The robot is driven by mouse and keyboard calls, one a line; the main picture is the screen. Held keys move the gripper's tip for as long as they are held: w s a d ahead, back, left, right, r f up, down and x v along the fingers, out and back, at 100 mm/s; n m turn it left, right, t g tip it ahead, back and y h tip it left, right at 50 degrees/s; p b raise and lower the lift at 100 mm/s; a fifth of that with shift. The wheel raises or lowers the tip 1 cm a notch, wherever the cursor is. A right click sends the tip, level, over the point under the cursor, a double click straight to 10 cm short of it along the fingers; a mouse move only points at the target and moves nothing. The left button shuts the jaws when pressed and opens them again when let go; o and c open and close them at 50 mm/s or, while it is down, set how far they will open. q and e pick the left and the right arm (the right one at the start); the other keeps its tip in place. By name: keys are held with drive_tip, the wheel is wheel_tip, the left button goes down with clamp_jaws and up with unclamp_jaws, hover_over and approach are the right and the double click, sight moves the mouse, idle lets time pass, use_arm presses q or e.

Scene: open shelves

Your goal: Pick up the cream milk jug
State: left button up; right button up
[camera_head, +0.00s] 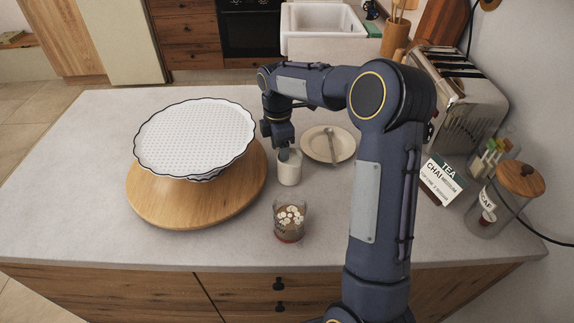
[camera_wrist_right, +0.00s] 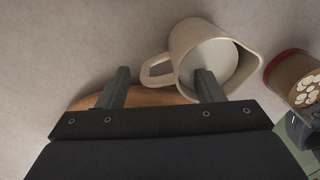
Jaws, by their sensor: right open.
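The cream milk jug (camera_head: 289,172) stands upright on the counter, right of the wooden round stand. It also shows in the right wrist view (camera_wrist_right: 190,38), with its open mouth towards the camera and its handle (camera_wrist_right: 147,72) to the left. My right gripper (camera_head: 285,152) points down at the jug's rim. In the right wrist view its open fingers (camera_wrist_right: 162,84) are spread, one overlapping the jug's mouth and the other left of the handle. The handle appears between them; I cannot tell how deep the fingers reach. My left gripper is not in view.
A white scalloped plate (camera_head: 195,135) sits on the wooden stand (camera_head: 180,208). A glass with pale-topped contents (camera_head: 289,222) stands in front of the jug. A saucer with a spoon (camera_head: 342,143) lies behind right. A toaster (camera_head: 465,105), tea sign and jar line the right side. The left counter is clear.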

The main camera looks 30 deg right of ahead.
drive_tip(key=shift+f, duration=1.6)
drive_tip(key=shift+c, duration=0.3)
clamp_jaws()
drive_tip(key=shift+r, duration=0.15)
drive_tip(key=shift+r, duration=0.6)
drive_tip(key=s+a+r+b, duration=0.2)
drive_tip(key=s+a+r, duration=0.7)
drive_tip(key=s+r, duration=0.1)
drive_tip(key=shift+s+a+r+b, duration=0.2)
drive_tip(key=shift+a+r+b, duration=0.1)
drive_tip(key=shift+r, duration=0.55)
